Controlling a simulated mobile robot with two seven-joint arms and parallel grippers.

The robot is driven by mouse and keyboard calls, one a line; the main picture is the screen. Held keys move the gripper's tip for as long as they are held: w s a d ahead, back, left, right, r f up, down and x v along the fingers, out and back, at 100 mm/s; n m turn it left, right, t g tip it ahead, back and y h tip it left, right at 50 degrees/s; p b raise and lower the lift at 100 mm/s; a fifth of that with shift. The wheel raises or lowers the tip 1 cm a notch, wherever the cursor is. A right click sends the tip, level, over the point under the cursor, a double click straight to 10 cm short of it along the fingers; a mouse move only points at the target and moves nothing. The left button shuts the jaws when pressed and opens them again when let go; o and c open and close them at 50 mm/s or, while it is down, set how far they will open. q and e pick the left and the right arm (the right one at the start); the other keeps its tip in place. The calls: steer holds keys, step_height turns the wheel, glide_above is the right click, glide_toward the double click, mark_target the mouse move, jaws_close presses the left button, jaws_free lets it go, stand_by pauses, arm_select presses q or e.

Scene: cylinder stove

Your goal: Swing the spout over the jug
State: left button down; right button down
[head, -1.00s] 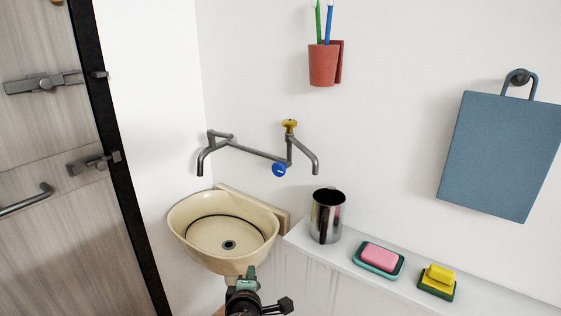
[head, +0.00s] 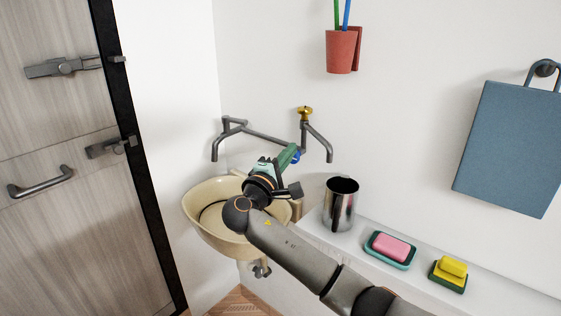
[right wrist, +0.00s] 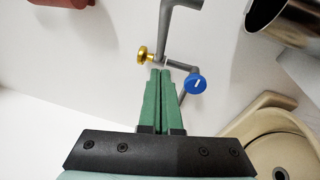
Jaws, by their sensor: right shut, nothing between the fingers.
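A grey wall tap has a short bent spout (head: 318,140) on its right and a long pipe (head: 262,136) leading left to a second bent spout (head: 217,147). A yellow knob (head: 305,113) tops it; a blue knob (head: 297,157) is partly hidden behind my fingers. The steel jug (head: 340,208) stands upright on the ledge; the right spout's outlet shows just above and left of its mouth. My right gripper (head: 292,151) is shut and empty, close in front of the tap. In the right wrist view, its green fingertips (right wrist: 160,72) lie between the yellow knob (right wrist: 144,54) and blue knob (right wrist: 195,83); contact is unclear.
A cream basin (head: 200,225) sits below the tap, partly hidden by my arm. The white ledge (head: 420,243) also holds a pink soap (head: 391,247) and a yellow sponge (head: 453,267). A red cup (head: 342,50) and blue board (head: 512,150) hang on the wall.

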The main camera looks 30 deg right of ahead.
mark_target(322, 143)
steer(key=d, duration=0.2)
steer(key=d+r+p, duration=0.1)
steer(key=d, duration=0.1)
steer(key=shift+w, duration=0.25)
steer(key=shift+s+d, duration=0.15)
steer(key=shift+d, duration=0.45)
steer(key=d+n+t+y, duration=0.1)
steer(key=s+d+n+t+y+p, duration=0.1)
steer(key=d+t, duration=0.1)
steer(key=shift+s+d+y+p, duration=0.1)
steer(key=shift+d+y+p, duration=0.1)
steer(key=shift+y+p, duration=0.1)
steer(key=shift+f, duration=0.1)
